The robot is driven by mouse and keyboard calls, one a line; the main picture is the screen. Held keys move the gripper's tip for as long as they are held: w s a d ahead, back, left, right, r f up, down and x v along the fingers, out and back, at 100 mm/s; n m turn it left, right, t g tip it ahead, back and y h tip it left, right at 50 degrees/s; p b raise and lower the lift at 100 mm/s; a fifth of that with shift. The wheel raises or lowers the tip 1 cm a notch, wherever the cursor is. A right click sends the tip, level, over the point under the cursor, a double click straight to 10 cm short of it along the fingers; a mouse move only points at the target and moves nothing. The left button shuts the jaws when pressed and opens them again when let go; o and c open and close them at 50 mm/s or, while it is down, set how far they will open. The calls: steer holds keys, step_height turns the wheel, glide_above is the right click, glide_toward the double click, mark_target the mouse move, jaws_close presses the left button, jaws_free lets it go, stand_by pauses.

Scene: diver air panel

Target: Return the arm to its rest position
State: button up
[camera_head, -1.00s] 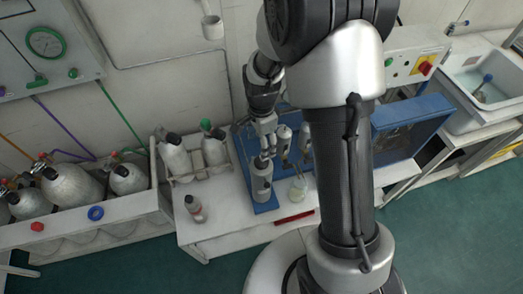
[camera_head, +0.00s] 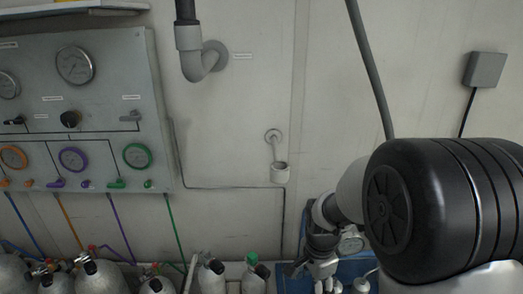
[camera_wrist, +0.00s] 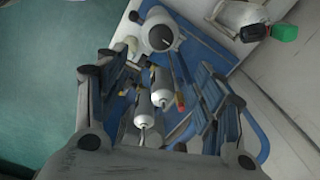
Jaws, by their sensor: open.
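My gripper (camera_head: 318,268) is at the lower middle of the head view, at the end of my arm, which comes in from the right. The wrist view shows the gripper (camera_wrist: 158,80) with its two dark fingers spread wide and nothing held between them. Beyond the fingers is a blue stand (camera_wrist: 202,48) bearing several small grey-white cylinders (camera_wrist: 161,86). The fingers look apart from these, though the exact gap cannot be told.
In the head view a gauge panel (camera_head: 110,110) is on the left wall, with air cylinders (camera_head: 98,277) below it. A green-capped bottle (camera_wrist: 262,30) is at the wrist view's upper right.

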steer(key=s+r+n+t, duration=0.2)
steer(key=s+r+n, duration=0.6)
steer(key=r, duration=0.6)
steer(key=s+r+n+t, duration=0.1)
steer(key=s+r+n, duration=0.1)
steer(key=s, duration=0.4)
steer(key=s+r+n+t, duration=0.1)
steer(key=s+r+n, duration=0.1)
steer(key=s+n, duration=0.2)
steer(key=shift+s+r, duration=0.15)
steer(key=shift+s, duration=1.1)
